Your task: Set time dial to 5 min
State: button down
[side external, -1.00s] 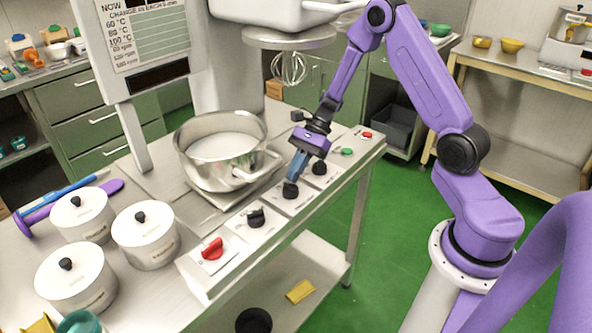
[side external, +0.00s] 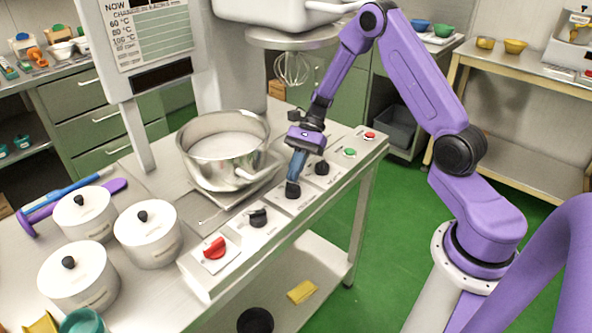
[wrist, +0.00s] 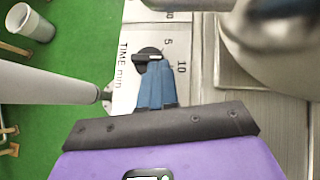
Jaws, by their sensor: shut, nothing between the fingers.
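The time dial (wrist: 147,54) is a black knob on a white plate marked "TIME min" in the wrist view, with 5 and 10 printed beside it. A pale line crosses the knob; its exact setting is unclear. In the side view the dial (side external: 292,190) sits among a row of knobs on the panel along the table's front edge. My gripper (side external: 293,180) points down at it with blue fingers shut together. In the wrist view the fingertips (wrist: 154,66) overlap the knob's edge; I cannot tell whether they touch it.
A red knob (side external: 214,249) and black knobs (side external: 258,217) (side external: 321,168) flank the dial, with green (side external: 349,153) and red buttons (side external: 370,136) farther right. A steel pot (side external: 222,150) stands close behind. White lidded pots (side external: 149,234) stand at left.

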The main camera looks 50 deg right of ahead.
jog(key=shift+w+a+n+g+h, duration=0.15)
jog(key=shift+n+g, duration=0.25)
jog(key=shift+n, duration=0.15)
jog(key=shift+w+a+n+g+h, duration=0.15)
jog(key=shift+n+g, duration=0.25)
jog(key=shift+n, duration=0.15)
jog(key=shift+w+a, duration=0.45)
jog(key=shift+a, duration=0.15)
dwell(1.6)
